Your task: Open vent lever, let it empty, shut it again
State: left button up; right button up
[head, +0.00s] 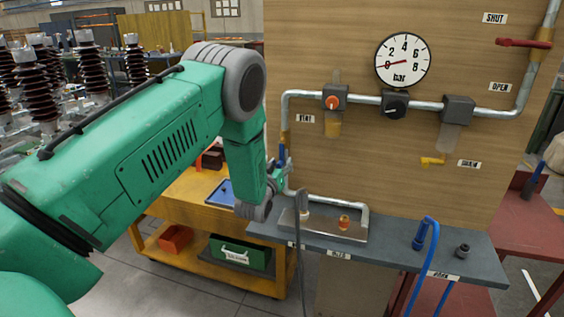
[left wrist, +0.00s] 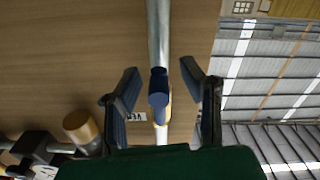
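The vent lever (head: 282,154) is a blue handle on the vertical pipe at the board's left edge, left of a small white label (head: 305,119). My left gripper (head: 276,172) is beside it, partly hidden by my wrist. In the left wrist view the gripper (left wrist: 158,88) is open. Its two dark fingers stand either side of the blue lever (left wrist: 158,99), with gaps visible. The pressure gauge (head: 402,61) has its red needle pointing left, near the low end of the scale. My right gripper is not in view.
A red lever (head: 523,43) lies horizontal between the SHUT and OPEN labels. A grey shelf (head: 385,259) with a metal block and blue hose juts out below. A yellow cart (head: 190,205) stands behind my arm.

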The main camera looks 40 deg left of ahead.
pick_arm(q)
jog(key=shift+w+a, duration=0.15)
jog(key=shift+w, duration=0.35)
grip_shut()
